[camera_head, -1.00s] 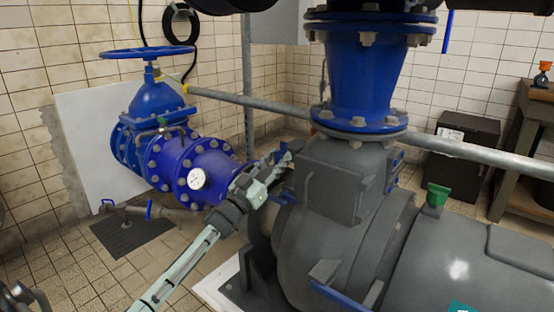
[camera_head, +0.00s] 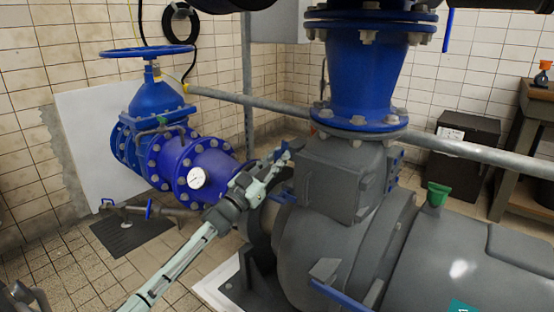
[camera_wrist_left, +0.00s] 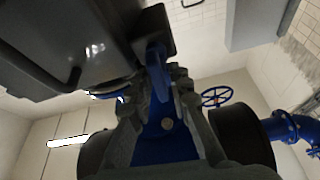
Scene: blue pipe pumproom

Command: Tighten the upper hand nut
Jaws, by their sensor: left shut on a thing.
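The upper hand nut (camera_wrist_left: 157,60) is a blue winged piece beside the dark pump housing in the left wrist view. My left gripper (camera_wrist_left: 160,88) is shut on it, with the fingers on both sides of its near end. In the head view my left gripper (camera_head: 283,158) reaches up to the left side of the grey pump (camera_head: 335,185). The fingers mostly hide the nut there, and only small blue bits show at their tips. A lower blue handle (camera_head: 340,296) sticks out at the pump's front.
A blue flanged pipe (camera_head: 362,80) rises above the pump. A grey rail (camera_head: 255,103) runs behind it. A blue valve with a handwheel (camera_head: 148,52) and a gauge (camera_head: 196,178) stand left. A green cap (camera_head: 437,194) sits on the motor side.

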